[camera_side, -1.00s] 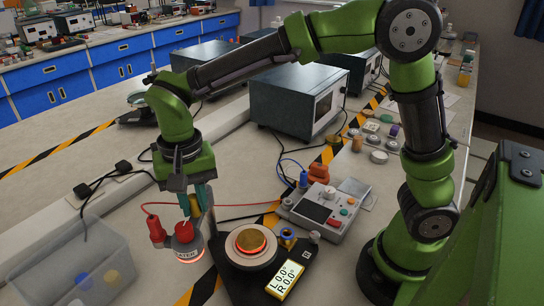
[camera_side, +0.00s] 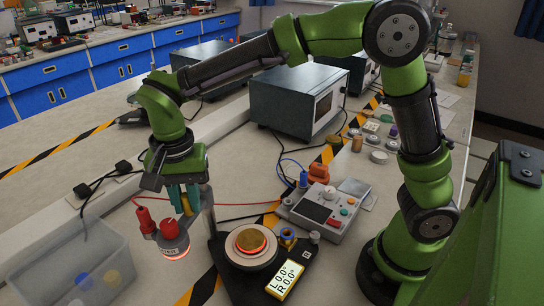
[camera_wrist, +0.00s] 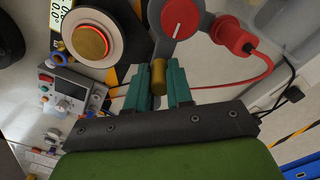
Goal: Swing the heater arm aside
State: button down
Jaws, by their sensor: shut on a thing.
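The heater arm's round grey head (camera_side: 174,243), with a red knob on top and an orange glow beneath, hangs left of the brass disc (camera_side: 250,240) and clear of it. The disc sits in a pale ring with a glowing red edge. In the wrist view the heater head (camera_wrist: 180,20) is at top centre and the disc (camera_wrist: 90,40) at upper left. My gripper (camera_side: 183,208) is above the head; its teal fingers are shut on a brass peg (camera_wrist: 158,76) of the heater arm. The arm's post (camera_side: 209,212) stands behind, partly hidden by my gripper.
A red plug (camera_side: 146,221) with a red cable is on the head's left side. A clear bin (camera_side: 70,265) stands at the lower left. A display reading L 0.0°, R 0.0° (camera_side: 285,280) is on the black base. A control box (camera_side: 325,210) stands to the right.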

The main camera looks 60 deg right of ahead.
jog(key=shift+r, duration=0.1)
jog(key=c, duration=1)
grip_release()
notch_tip(320, 180, up, 17)
jog(key=s+d+f+n+t+y, duration=0.1)
jog(key=s+d+f+n+t, duration=0.2)
jog(key=s+d+f, duration=0.2)
jog(key=s+d+f+n+t+y, duration=0.1)
jog(key=s+d+f+t, duration=0.3)
jog(key=s+d, duration=0.4)
jog(key=d+n, duration=0.1)
jog(key=d, duration=0.3)
jog(key=shift+s+d+f+n, duration=0.15)
jog(key=shift+s+f+n, duration=0.1)
jog(key=shift+f+n, duration=0.15)
